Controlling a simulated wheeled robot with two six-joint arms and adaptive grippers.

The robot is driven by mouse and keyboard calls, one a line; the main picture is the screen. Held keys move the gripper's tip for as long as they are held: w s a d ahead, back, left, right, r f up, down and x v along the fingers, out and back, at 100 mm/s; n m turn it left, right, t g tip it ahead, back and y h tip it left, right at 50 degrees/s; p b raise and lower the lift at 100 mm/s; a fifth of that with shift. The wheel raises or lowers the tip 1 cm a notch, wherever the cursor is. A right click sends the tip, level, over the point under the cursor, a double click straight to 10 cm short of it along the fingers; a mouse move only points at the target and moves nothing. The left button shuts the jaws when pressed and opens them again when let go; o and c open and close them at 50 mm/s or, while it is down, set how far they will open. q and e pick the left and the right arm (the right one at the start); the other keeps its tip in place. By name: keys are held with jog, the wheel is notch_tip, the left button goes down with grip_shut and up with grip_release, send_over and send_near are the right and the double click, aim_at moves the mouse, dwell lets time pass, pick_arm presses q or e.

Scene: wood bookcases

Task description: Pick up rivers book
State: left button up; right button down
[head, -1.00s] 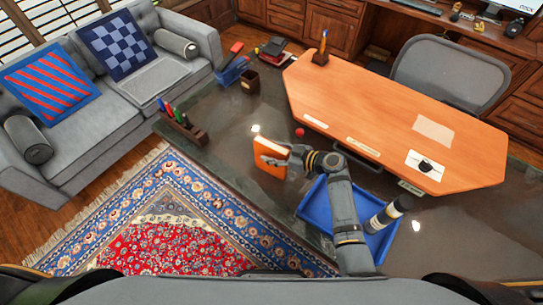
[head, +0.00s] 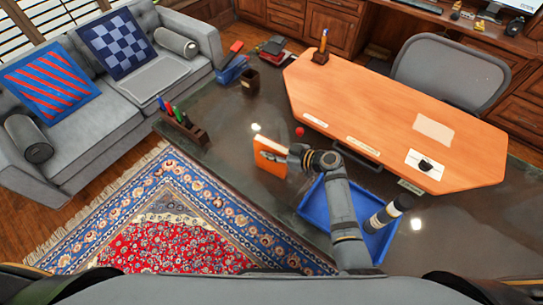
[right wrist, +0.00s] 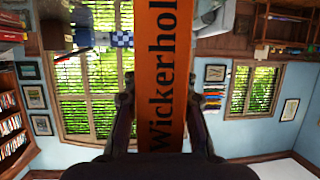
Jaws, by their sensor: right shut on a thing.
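An orange book (head: 268,160) is held upright above the dark glossy table. In the right wrist view its orange spine (right wrist: 165,75) reads "Wickerhol", with the rest cut off; I cannot read the word rivers on it. My right gripper (head: 284,158) is shut on this book, with one finger on each side of the spine in the right wrist view. My left gripper does not show.
A blue tray (head: 312,208) lies under my right forearm. A small red object (head: 299,131) is just beyond the book. An orange wooden desk (head: 385,115) stands to the right, with a grey chair (head: 450,75) behind it. A dark cup (head: 250,80) stands at the back.

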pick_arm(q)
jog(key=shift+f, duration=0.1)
pick_arm(e)
jog(key=shift+r, duration=0.2)
jog(key=shift+r+b, duration=0.3)
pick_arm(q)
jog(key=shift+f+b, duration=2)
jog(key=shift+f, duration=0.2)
pick_arm(e)
jog(key=s+d+r, duration=0.5)
jog(key=s+r, duration=0.7)
jog(key=s, duration=0.1)
jog(key=shift+d, duration=0.15)
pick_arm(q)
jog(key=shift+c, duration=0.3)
